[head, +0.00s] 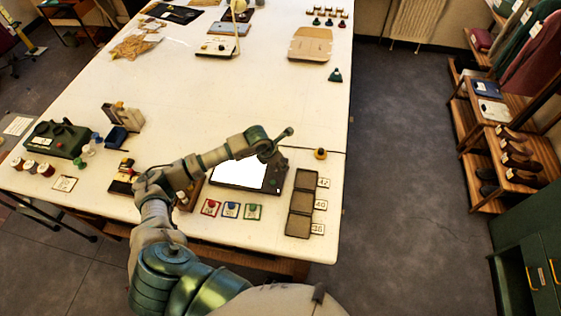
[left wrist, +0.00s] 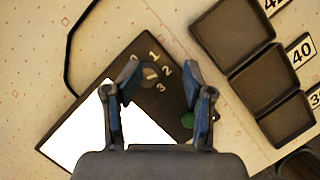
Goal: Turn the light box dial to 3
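The light box (head: 240,173) is a dark flat box with a bright white panel, near the table's front edge. In the left wrist view the light box (left wrist: 88,125) shows its dark control strip. Its round dark dial (left wrist: 150,76) sits beside the white numerals 1, 2 and 3; I cannot clearly tell which one it points to. A green button (left wrist: 187,120) is on the same strip. My left gripper (head: 280,144) is over the strip. In the wrist view my left gripper (left wrist: 164,72) is open, its fingers spread either side of the dial and numerals. My right gripper is not in view.
Dark trays (head: 300,203) with number cards lie right of the light box. Cards with red, blue and green pieces (head: 232,209) lie in front of it. A dark cable (left wrist: 75,45) runs beside the box. The table's middle (head: 230,95) is clear.

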